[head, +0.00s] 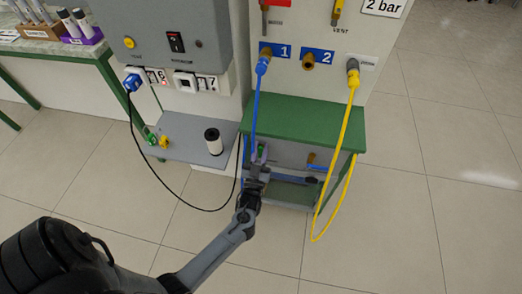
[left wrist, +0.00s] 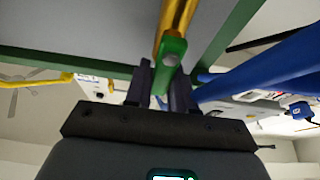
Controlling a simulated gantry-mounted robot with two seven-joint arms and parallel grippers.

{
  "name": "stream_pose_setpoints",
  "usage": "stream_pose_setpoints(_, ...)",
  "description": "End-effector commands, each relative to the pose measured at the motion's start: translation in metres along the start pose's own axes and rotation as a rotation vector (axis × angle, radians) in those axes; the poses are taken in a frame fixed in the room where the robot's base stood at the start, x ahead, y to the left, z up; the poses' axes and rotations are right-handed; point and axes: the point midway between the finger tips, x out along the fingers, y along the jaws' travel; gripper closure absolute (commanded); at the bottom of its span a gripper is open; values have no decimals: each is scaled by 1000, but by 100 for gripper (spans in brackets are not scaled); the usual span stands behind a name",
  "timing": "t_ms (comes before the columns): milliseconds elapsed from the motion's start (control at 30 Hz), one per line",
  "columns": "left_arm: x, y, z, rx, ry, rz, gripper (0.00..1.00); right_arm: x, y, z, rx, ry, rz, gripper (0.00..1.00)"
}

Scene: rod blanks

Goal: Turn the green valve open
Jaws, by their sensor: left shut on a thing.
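The green valve handle (left wrist: 171,55) sits between the two fingers of my left gripper (left wrist: 162,84) in the left wrist view, below a brass pipe (left wrist: 179,16). My left gripper is shut on the handle. In the head view my left gripper (head: 257,168) is at the front of the green-topped bench, and a small green bit of the handle (head: 262,151) shows above it. Much of the valve is hidden there by the gripper and bench. My right gripper is not in view.
A blue hose (head: 255,110) hangs from port 1 close to my left gripper; it looms large in the left wrist view (left wrist: 270,62). A yellow hose (head: 337,190) loops down at right. The bench top (head: 310,120) is clear.

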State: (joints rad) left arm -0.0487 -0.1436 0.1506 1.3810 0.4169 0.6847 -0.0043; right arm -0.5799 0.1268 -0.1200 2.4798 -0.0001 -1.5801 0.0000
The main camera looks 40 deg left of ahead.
Motion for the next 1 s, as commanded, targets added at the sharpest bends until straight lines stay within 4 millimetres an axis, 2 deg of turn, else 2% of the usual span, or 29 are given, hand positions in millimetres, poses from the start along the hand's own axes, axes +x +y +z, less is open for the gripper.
stream_pose_setpoints(233, -1, 0, 1, -1, -4, 0, 100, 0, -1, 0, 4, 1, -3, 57)
stream_pose_setpoints(267, -1, 0, 1, -1, -4, 0, 75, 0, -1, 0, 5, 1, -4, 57)
stream_pose_setpoints(400, 0, 0, 1, 0, -3, 0, 55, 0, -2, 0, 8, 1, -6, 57)
stream_pose_setpoints(767, -1, 0, 1, 0, -2, 1, 55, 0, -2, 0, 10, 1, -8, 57)
stream_pose_setpoints(1000, -11, 2, 6, -1, -2, 4, 55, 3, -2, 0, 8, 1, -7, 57)
